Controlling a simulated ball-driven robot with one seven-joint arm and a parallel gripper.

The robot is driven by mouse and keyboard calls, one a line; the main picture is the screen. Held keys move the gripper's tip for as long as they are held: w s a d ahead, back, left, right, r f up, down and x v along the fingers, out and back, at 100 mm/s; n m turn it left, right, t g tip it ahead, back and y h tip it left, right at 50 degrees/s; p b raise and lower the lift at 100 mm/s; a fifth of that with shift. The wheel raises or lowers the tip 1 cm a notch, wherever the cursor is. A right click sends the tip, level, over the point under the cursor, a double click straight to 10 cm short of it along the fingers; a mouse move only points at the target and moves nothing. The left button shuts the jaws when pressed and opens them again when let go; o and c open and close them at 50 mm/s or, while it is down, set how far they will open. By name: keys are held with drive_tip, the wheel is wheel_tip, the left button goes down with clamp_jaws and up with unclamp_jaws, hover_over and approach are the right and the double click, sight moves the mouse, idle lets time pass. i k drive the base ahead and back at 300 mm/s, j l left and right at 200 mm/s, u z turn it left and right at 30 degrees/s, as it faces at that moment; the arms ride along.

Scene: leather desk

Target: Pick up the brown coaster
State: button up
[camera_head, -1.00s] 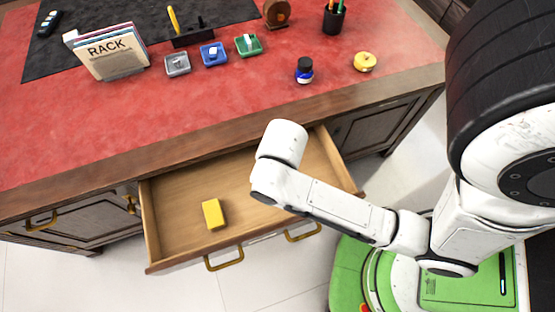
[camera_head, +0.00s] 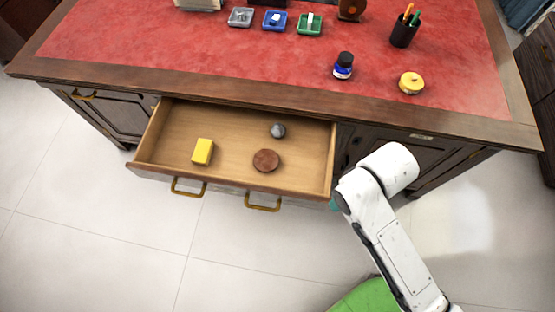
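The brown coaster (camera_head: 266,161) is a round, dark reddish-brown disc. It lies flat in the open drawer (camera_head: 225,140), right of the drawer's middle and near its front. The drawer has a light wooden inside and brass handles on its front. My white arm shows at the lower right, and its rounded link ends right of the drawer, apart from the coaster. The fingers of my gripper do not show.
A yellow block (camera_head: 203,151) lies left of the coaster, and a small grey ball-like object (camera_head: 278,130) lies behind it. The red desk top (camera_head: 200,50) holds an ink bottle (camera_head: 343,66), a yellow round object (camera_head: 411,83), a pen cup (camera_head: 404,32) and small trays.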

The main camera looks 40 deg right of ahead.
sight(265, 161)
drive_tip(key=i+l+u, duration=0.2)
drive_tip(key=l+u, duration=0.25)
drive_tip(key=l, duration=0.4)
drive_tip(key=l+u, duration=0.45)
drive_tip(key=l, duration=0.45)
drive_tip(key=i, duration=0.05)
